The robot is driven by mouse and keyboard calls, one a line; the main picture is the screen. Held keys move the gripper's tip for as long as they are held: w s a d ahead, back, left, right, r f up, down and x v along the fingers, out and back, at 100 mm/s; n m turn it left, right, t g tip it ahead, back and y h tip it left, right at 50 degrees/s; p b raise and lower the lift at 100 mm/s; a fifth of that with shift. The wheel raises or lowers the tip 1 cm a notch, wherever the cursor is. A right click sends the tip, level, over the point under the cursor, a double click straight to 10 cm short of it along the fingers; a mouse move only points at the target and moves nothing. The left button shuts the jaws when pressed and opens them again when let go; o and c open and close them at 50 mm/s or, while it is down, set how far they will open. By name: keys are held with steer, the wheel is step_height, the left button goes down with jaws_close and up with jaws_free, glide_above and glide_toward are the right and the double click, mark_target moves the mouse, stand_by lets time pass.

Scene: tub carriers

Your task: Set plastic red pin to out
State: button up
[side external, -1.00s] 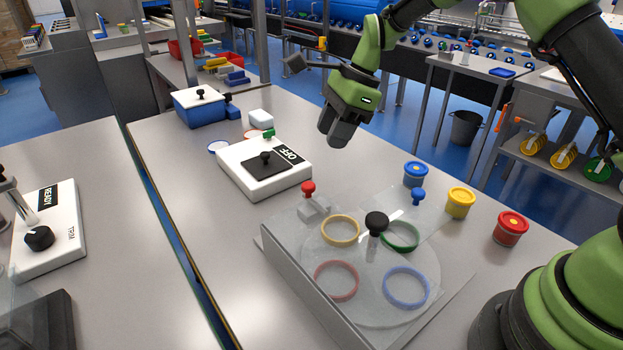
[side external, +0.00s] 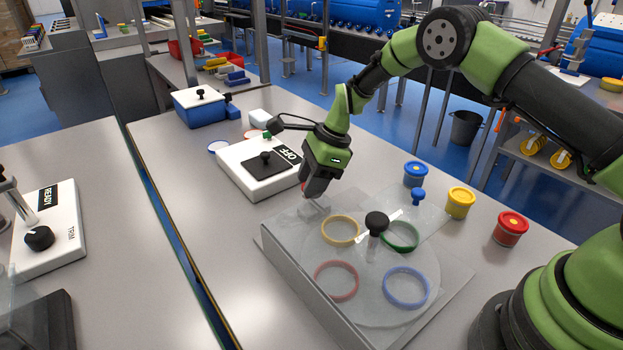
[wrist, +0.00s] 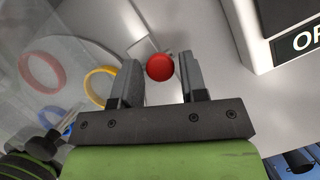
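The red pin's round knob (wrist: 160,67) shows in the wrist view between the two fingers of my gripper (wrist: 159,75). The fingers are open, with a gap on each side of the knob. In the side view my gripper (side external: 317,190) points down over the grey block (side external: 314,208) at the back corner of the clear carrier fixture (side external: 300,285). There the gripper hides nearly all of the red pin. A blue pin (side external: 417,195) stands at the fixture's right side.
The fixture carries a black knob (side external: 376,222) and yellow, green, red and blue rings. A white OFF box (side external: 240,178) stands close behind my gripper. Blue (side external: 415,173), yellow (side external: 460,202) and red (side external: 511,228) tubs stand to the right.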

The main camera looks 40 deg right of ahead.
jaws_close()
steer(key=shift+w, duration=1.5)
jaws_free()
steer(key=shift+r, duration=0.1)
steer(key=v, duration=0.9)
steer(key=shift+r, duration=0.4)
steer(key=shift+d, duration=0.1)
